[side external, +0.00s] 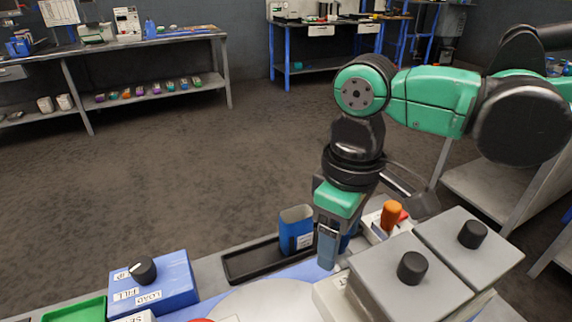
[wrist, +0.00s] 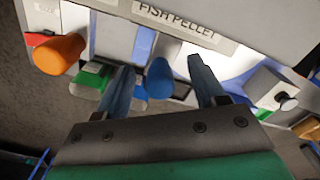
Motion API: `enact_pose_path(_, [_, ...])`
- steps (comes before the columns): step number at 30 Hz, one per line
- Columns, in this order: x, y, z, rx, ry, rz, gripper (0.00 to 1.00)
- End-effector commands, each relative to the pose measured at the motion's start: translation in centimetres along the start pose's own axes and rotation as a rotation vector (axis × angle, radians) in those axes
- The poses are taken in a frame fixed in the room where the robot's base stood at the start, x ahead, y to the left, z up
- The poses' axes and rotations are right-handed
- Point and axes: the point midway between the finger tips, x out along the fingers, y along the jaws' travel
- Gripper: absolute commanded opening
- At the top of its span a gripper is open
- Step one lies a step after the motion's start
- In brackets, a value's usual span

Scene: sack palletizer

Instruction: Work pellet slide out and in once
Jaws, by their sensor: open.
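In the wrist view a rounded blue knob (wrist: 159,78) stands below the "FISH PELLET" label (wrist: 178,20), on what looks like the pellet slide. My gripper (wrist: 160,68) is open, with one finger on each side of the blue knob and a visible gap to both. In the side external view my gripper (side external: 328,262) points down beside the grey hopper boxes (side external: 395,290). The knob cannot be made out clearly there, as the fingers and arm cover most of that spot. An orange knob (wrist: 60,53) stands left of the blue one; it also shows in the side view (side external: 391,215).
A blue cup (side external: 296,230) stands in a black tray (side external: 240,265) just left of my gripper. A blue selector box (side external: 165,291) with a black dial is at lower left. Black knobs (side external: 412,268) top the hopper boxes.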

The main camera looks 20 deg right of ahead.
Motion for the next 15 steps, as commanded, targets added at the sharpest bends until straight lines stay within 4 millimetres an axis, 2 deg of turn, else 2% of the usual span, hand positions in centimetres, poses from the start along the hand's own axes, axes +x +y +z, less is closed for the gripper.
enact_pose_path(7, [0.04, 0.00, 0.00, 0.000, 0.000, 0.000, 0.63])
enact_pose_path(13, [0.03, 0.00, 0.00, 0.000, 0.000, 0.000, 0.06])
enact_pose_path(15, [0.02, 0.02, -0.01, 0.000, 0.000, 0.000, 0.02])
